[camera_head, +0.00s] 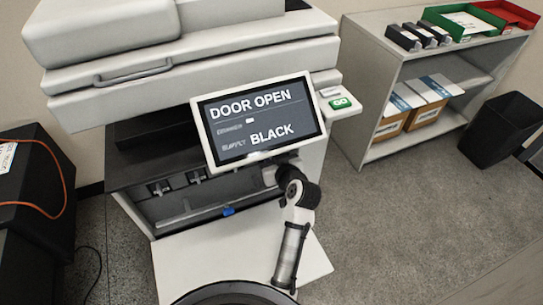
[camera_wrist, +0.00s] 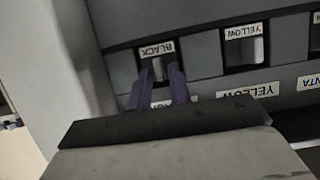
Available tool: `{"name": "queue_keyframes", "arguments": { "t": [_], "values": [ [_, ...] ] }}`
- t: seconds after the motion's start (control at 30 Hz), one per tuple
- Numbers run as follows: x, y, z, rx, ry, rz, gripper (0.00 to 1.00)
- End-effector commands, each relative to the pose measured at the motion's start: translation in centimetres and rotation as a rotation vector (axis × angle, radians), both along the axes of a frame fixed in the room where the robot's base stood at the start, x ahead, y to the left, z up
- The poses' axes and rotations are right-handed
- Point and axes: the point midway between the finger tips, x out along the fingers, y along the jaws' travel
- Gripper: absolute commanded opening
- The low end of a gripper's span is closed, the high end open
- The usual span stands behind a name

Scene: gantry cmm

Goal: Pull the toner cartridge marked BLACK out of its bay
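In the wrist view the toner bays appear upside down. The dark cartridge front marked BLACK (camera_wrist: 126,66) carries a white BLACK label (camera_wrist: 156,49) and a recess around its grip. My gripper (camera_wrist: 161,67) is in front of that recess, its two purple fingers apart, one on each side of the grip area. The fingers partly hide the grip and a second label on the frame; I see no clear contact. In the head view the printer's front is open, and its screen (camera_head: 262,120) reads DOOR OPEN and BLACK. My arm reaches in below the screen, which hides my fingertips.
The cartridge marked YELLOW (camera_wrist: 245,48) sits beside the black one, with another bay at the edge. The printer's lowered door (camera_head: 190,268) lies below my arm. A shelf (camera_head: 385,97) with boxes and trays and a black bin (camera_head: 500,130) stand to the right.

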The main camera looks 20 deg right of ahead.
Motion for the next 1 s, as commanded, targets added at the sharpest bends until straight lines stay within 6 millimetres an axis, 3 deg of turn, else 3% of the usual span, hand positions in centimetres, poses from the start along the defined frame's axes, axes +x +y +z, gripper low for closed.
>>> {"name": "queue_keyframes", "arguments": {
  "t": [0.33,0.5,1.0],
  "values": [
    [0.32,0.02,-0.12,-0.001,-0.001,-0.001,0.2],
    [0.3,0.02,-0.13,0.0,0.0,0.0,0.0],
    [0.41,0.09,-0.15,0.0,0.0,0.0,0.0]
  ]
}}
